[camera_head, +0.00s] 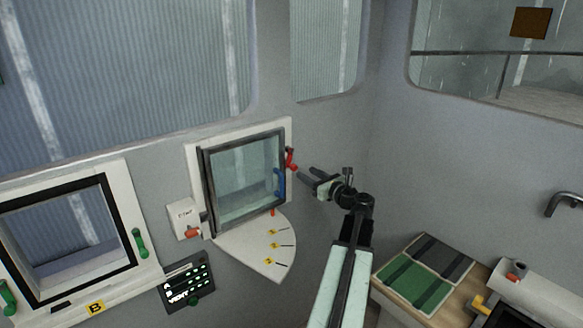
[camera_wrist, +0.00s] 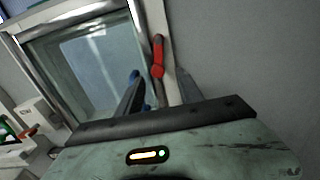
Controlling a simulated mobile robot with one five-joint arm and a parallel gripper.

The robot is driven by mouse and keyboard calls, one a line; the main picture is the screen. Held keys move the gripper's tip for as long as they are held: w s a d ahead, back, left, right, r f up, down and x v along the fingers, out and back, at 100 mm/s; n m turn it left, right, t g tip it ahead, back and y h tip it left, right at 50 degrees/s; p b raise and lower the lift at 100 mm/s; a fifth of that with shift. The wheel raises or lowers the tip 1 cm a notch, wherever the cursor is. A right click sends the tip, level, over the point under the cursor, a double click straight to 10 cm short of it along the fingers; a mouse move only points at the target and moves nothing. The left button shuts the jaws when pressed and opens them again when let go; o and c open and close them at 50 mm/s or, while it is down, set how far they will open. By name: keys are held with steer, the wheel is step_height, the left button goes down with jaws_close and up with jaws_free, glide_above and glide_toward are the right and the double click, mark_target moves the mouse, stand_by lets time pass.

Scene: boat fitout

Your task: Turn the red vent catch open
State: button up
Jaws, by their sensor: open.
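The red vent catch (camera_head: 290,158) sits on the right side of the white frame around a glass vent pane (camera_head: 245,175). In the wrist view the catch (camera_wrist: 158,57) has a round hub with its lever pointing up along the frame. My gripper (camera_head: 306,173) is just right of and slightly below the catch in the head view. In the wrist view its open fingers (camera_wrist: 160,78) stand either side of the catch's line, with nothing between them gripped. Whether either finger touches the catch cannot be told. A blue handle (camera_head: 280,183) on the pane is partly hidden by the left finger in the wrist view.
A white quarter-round plate (camera_head: 258,258) with yellow markers lies below the pane. A white box with a red piece (camera_head: 185,217) is left of it. A second window with green catches (camera_head: 140,243) is farther left. Green and grey pads (camera_head: 415,285) lie lower right.

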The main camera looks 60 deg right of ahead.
mark_target(295, 168)
steer(key=x, duration=0.8)
steer(key=shift+w+a+f, duration=0.15)
steer(key=shift+a, duration=0.05)
jaws_close()
steer(key=n, duration=0.1)
steer(key=d+n, duration=0.1)
steer(key=n, duration=0.1)
steer(key=shift+s+d+f, duration=0.1)
steer(key=shift+s, duration=0.25)
jaws_free()
